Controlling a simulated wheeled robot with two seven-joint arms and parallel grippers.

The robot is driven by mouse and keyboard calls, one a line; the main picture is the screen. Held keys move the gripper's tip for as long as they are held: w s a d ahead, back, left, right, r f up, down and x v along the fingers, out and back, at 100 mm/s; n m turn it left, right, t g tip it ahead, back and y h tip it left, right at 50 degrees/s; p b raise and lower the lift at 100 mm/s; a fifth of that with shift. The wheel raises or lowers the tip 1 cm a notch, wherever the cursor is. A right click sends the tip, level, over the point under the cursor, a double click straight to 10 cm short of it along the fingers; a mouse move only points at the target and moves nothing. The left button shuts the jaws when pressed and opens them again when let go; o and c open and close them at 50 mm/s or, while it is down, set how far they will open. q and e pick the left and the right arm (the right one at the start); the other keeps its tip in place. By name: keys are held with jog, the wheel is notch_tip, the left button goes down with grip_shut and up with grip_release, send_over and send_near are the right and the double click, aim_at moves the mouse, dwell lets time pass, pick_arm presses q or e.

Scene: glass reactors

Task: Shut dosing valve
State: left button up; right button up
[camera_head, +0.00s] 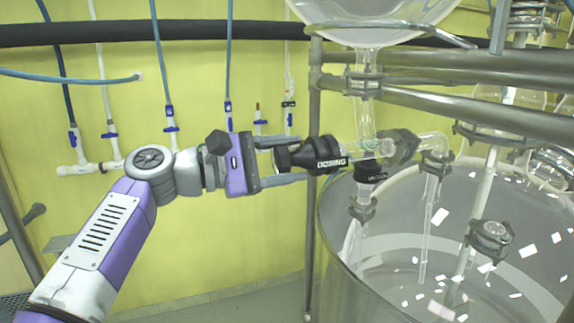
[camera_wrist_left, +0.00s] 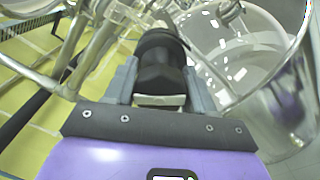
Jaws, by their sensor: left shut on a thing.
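The dosing valve (camera_head: 328,156) has a black handle with white lettering "DOSING". It sits on the glass pipework to the left of a glass tee, below the large round glass vessel (camera_head: 372,18). My left gripper (camera_head: 296,160) reaches in from the left and is shut on the black handle. In the left wrist view the handle (camera_wrist_left: 160,65) stands between the two grey fingers (camera_wrist_left: 158,88). Whether the valve is turned open or shut cannot be told. My right gripper is not in view.
Metal frame tubes (camera_head: 450,103) and a large clear reactor vessel (camera_head: 335,235) stand at the right. Blue-handled valves (camera_head: 170,112) and hoses line the yellow wall behind my arm.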

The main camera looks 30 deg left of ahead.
aim_at(275, 162)
pick_arm(q)
jog(key=m+b, duration=0.2)
jog(key=m, duration=0.3)
jog(key=shift+f+m, duration=0.1)
jog(key=shift+m, duration=0.2)
jog(key=m+b, duration=0.1)
jog(key=m, duration=0.3)
jog(key=shift+m, duration=0.4)
jog(key=shift+b, duration=0.3)
jog(key=o, duration=1)
jog(key=shift+s, duration=0.1)
jog(key=v, duration=0.7)
jog(key=shift+s+a, duration=0.15)
jog(key=shift+a, duration=0.05)
